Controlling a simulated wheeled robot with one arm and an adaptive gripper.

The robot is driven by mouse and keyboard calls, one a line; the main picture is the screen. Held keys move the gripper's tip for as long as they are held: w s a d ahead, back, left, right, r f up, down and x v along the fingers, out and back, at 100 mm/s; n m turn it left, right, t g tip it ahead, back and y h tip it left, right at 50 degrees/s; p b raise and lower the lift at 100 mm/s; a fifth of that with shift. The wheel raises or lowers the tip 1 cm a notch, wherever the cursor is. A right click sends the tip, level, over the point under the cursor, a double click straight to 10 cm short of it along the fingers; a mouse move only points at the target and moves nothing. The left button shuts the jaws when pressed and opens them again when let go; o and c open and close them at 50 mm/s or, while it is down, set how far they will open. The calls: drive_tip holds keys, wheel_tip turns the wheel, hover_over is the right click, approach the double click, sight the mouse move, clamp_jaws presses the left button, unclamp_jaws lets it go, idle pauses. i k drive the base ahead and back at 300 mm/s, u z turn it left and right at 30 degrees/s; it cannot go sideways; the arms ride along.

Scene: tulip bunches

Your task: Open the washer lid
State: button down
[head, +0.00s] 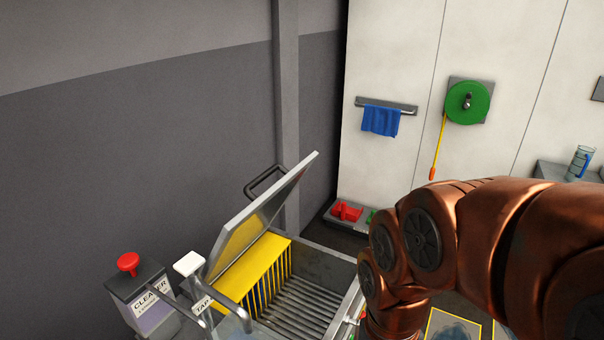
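The washer lid (262,218) is a grey metal panel standing raised and tilted above the left part of the washer (325,248). A dark loop handle (265,179) shows behind the lid's upper edge. Under the lid, a yellow slotted guard (262,270) and a ribbed metal floor (300,308) show inside the open basin. My copper-coloured arm reaches in from the right and bends down past the washer's right side. My gripper is below the picture's edge or hidden, so its fingers do not show.
A cleaner dispenser with a red knob (128,262) and a tap dispenser with a white knob (188,263) stand left of the washer. A tray with red pieces (347,211) lies behind. A blue towel (381,121) and a green reel (467,103) hang on the wall.

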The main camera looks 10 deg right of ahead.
sight(235, 236)
drive_tip(key=u, duration=2.55)
drive_tip(key=k, duration=0.35)
drive_tip(key=z, duration=1.4)
